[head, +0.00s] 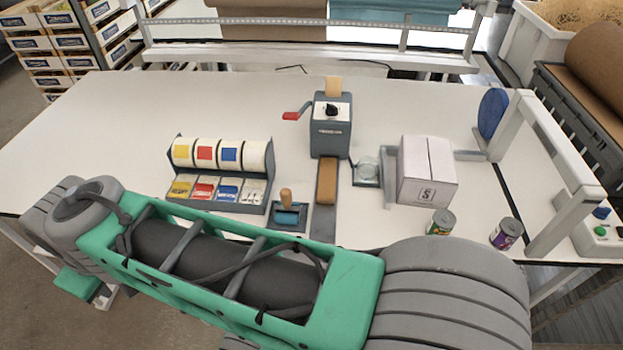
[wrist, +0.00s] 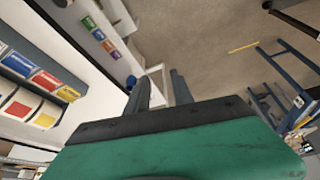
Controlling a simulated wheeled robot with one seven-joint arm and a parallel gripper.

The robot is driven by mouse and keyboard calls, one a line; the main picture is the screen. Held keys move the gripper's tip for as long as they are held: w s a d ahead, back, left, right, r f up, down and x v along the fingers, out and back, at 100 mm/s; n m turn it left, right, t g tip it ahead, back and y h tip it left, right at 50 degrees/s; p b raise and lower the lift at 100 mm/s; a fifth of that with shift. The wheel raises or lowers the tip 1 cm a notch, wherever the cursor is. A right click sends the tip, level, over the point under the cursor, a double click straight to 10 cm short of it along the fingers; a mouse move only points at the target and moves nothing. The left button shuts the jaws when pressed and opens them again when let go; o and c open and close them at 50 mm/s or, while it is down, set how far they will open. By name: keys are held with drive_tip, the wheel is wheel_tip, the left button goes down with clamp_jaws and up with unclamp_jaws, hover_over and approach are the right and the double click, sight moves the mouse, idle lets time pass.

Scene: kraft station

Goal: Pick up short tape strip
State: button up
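A short brown tape strip (head: 327,180) lies on the grey outfeed plate in front of the grey tape dispenser (head: 331,130), which has a red-knobbed crank. The strip seems to reach the dispenser's front; I cannot tell if it is cut free. My gripper (wrist: 160,77) shows in the wrist view with its two dark fingers apart and nothing seen held between them. It points past the table edge toward the floor, away from the strip. The strip is not seen in the wrist view. In the head view my arm crosses the front, and the fingers are not seen.
A label dispenser (head: 217,203) and a wooden-handled stamp (head: 287,211) stand left of the strip. A white box (head: 427,170), two cans (head: 441,222) (head: 506,233) and a grey frame (head: 545,130) stand right. The table (head: 95,130) is clear at the left.

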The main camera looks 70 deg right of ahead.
drive_tip(key=d+g+h, duration=0.1)
drive_tip(key=d, duration=1.1)
drive_tip(key=n+g+y+b, duration=0.1)
drive_tip(key=n+g+b, duration=0.1)
drive_tip(key=g+b, duration=0.1)
hover_over(322, 204)
wheel_tip(322, 204, down, 4)
drive_tip(key=f, duration=0.1)
wheel_tip(322, 204, down, 7)
drive_tip(key=shift+r+p, duration=0.2)
drive_tip(key=shift+p, duration=1)
drive_tip(key=shift+f, duration=0.25)
drive_tip(key=shift+a, duration=0.1)
clamp_jaws()
